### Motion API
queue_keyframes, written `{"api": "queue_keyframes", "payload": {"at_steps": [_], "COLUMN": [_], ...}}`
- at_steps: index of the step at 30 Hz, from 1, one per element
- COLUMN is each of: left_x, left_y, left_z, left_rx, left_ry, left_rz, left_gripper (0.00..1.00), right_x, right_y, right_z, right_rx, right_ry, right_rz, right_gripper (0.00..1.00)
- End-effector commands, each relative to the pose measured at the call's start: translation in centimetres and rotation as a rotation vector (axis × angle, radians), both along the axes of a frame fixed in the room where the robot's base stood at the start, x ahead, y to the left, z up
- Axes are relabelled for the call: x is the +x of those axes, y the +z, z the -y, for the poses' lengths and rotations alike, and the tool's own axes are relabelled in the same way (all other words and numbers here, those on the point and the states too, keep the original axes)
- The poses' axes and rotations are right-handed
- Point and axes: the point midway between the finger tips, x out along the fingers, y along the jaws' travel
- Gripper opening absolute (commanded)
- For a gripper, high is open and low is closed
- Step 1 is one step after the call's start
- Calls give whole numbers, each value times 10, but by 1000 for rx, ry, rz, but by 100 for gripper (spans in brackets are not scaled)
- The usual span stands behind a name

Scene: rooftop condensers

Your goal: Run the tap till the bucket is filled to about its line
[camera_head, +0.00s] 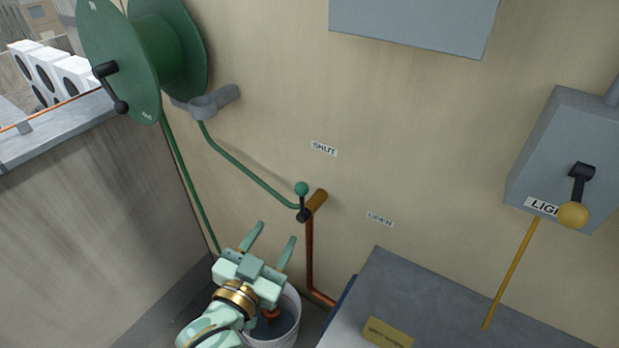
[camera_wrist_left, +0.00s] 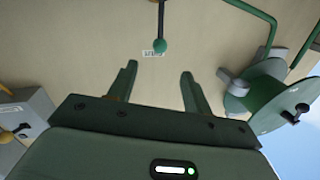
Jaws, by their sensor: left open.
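The tap's lever has a green knob (camera_head: 302,188) and stands upright on a brass valve (camera_head: 316,201) on the wall. The SHUT label (camera_head: 324,149) is above it to the right and the OPEN label (camera_head: 380,219) is to its lower right. The white bucket (camera_head: 294,301) stands on the floor below, partly hidden by my left arm; its inside looks dark grey, and I cannot make out its line or water level. My left gripper (camera_head: 274,237) is open and empty, below and left of the lever. In the left wrist view the knob (camera_wrist_left: 159,45) appears beyond the fingertips. My right gripper is not in view.
A green hose reel (camera_head: 165,50) and a grey bracket (camera_head: 205,104) are on the wall at upper left. A grey box with a yellow-knobbed lever (camera_head: 573,214) is at right. A grey cabinet top (camera_head: 430,290) lies at lower right.

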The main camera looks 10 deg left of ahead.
Motion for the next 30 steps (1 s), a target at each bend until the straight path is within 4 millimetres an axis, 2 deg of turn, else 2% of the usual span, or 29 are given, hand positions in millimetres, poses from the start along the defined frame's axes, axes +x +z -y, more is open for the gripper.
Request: {"api": "queue_keyframes", "payload": {"at_steps": [5,9,15,21,25,30], "left_x": [19,52,103,141,154,159], "left_y": [4,4,2,2,2,3], "left_z": [4,10,20,27,30,31], "left_rx": [-2,-1,-1,0,0,-1], "left_ry": [1,1,1,2,1,1], "left_rz": [12,12,9,8,7,6], "left_gripper": [50,50,50,50,50,50], "right_x": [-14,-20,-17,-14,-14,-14], "right_y": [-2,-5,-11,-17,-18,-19], "right_z": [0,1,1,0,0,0], "right_rx": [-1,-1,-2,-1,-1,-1], "right_ry": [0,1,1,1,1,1], "right_rz": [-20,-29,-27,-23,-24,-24], "right_gripper": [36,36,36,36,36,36]}}
